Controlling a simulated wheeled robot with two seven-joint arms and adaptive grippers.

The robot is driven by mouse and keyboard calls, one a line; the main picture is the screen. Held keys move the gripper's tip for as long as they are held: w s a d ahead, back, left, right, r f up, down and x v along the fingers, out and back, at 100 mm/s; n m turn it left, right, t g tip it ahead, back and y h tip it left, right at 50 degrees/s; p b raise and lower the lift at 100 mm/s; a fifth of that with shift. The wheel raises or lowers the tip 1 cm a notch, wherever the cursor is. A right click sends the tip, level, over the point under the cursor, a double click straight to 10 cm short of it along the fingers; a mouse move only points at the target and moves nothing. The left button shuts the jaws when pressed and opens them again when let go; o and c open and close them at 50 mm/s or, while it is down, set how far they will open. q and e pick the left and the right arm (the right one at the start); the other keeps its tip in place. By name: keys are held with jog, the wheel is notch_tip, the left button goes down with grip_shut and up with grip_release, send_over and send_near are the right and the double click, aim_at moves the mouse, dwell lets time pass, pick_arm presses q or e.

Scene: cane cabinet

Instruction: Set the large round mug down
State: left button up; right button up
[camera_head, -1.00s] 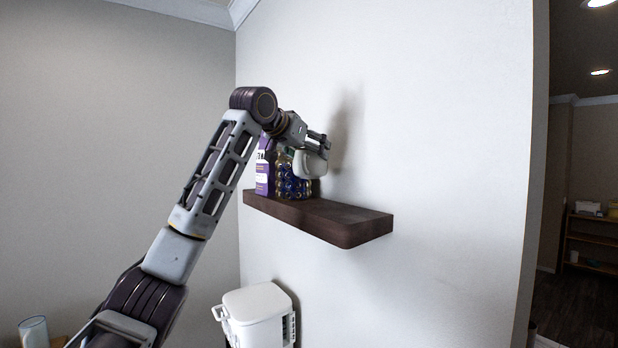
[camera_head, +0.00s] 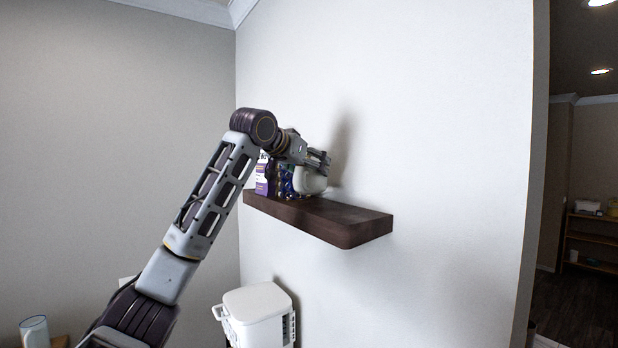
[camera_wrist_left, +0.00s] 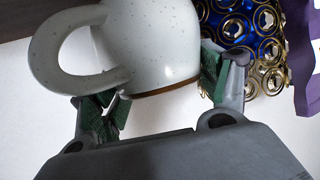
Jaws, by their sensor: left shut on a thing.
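The large round mug (camera_head: 311,182) is pale, speckled and glazed. It is just above or on the dark wooden shelf (camera_head: 350,222); I cannot tell whether it touches. In the left wrist view the mug (camera_wrist_left: 150,40) fills the upper middle, with its looped handle on the left and a brown edge at the bottom. My left gripper (camera_head: 320,160) is shut on the mug, and its green-padded fingers (camera_wrist_left: 160,97) lie on either side of the mug body. My right gripper is not in view.
A blue and gold ringed object (camera_wrist_left: 245,35) stands close beside the mug, partly hidden in the head view. A purple and white box (camera_head: 262,178) stands at the shelf's left end. The shelf's right part is clear. A white bin (camera_head: 258,305) is below.

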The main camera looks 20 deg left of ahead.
aim_at(309, 176)
pick_arm(q)
jog(key=shift+f, duration=1.5)
jog(key=shift+f, duration=0.1)
jog(key=o, duration=1.2)
jog(key=shift+o, duration=0.2)
jog(key=shift+s, duration=0.1)
jog(key=b+v, duration=0.3)
jog(key=v, duration=0.9)
